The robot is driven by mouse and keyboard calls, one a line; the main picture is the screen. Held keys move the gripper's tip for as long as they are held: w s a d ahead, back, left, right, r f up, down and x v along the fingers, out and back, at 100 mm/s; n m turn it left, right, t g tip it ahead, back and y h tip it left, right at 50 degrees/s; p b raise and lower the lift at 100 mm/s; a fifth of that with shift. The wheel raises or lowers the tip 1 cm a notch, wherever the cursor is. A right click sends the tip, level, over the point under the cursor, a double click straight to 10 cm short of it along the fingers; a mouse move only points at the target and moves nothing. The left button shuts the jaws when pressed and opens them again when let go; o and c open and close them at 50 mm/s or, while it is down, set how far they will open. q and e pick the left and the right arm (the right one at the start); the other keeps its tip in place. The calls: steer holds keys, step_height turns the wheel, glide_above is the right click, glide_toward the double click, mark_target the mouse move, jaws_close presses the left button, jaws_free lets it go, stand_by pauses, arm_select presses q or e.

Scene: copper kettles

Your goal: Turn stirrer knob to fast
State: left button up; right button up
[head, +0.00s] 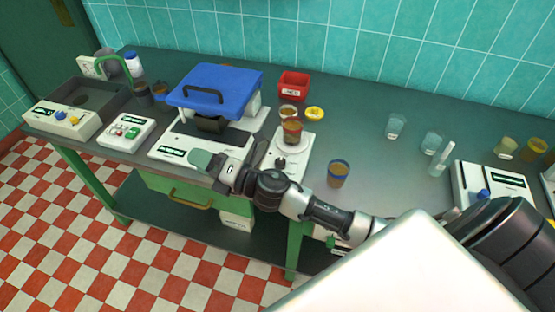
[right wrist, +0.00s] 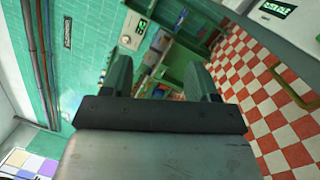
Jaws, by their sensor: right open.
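The stirrer (head: 297,160) is a small white box on the bench, with a round pale top plate. A beaker of brown liquid (head: 292,131) stands on the plate. The dark stirrer knob (head: 280,162) is on its front; its pointer and markings are too small to read. My right gripper (head: 207,163) is left of the knob and apart from it, in front of the blue-lidded machine. In the right wrist view its two green fingers (right wrist: 160,78) are spread with nothing between them. I cannot make out the knob in that view. My left gripper is not in view.
The blue-lidded machine (head: 215,88) stands left of the stirrer. A red bin (head: 293,85) and a yellow dish (head: 315,113) sit behind. The middle-right bench top (head: 360,110) is clear.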

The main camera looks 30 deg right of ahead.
steer(key=a+r+n+g+y, duration=0.1)
steer(key=a+n+g+y, duration=0.25)
steer(key=n+g, duration=0.65)
steer(key=n+g+h, duration=0.6)
steer(key=n+h, duration=0.9)
steer(key=n, duration=0.2)
glide_toward(281, 161)
steer(key=f+p, duration=0.1)
steer(key=f, duration=0.3)
steer(key=f+p, duration=0.2)
steer(key=f, duration=0.2)
steer(key=shift+s+a, duration=0.15)
steer(key=shift+a, duration=0.1)
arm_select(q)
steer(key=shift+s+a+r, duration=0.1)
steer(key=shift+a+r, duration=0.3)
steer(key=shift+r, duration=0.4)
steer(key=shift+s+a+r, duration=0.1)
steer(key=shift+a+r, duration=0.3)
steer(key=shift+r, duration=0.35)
arm_select(e)
steer(key=shift+f, duration=0.7)
steer(key=c, duration=0.9)
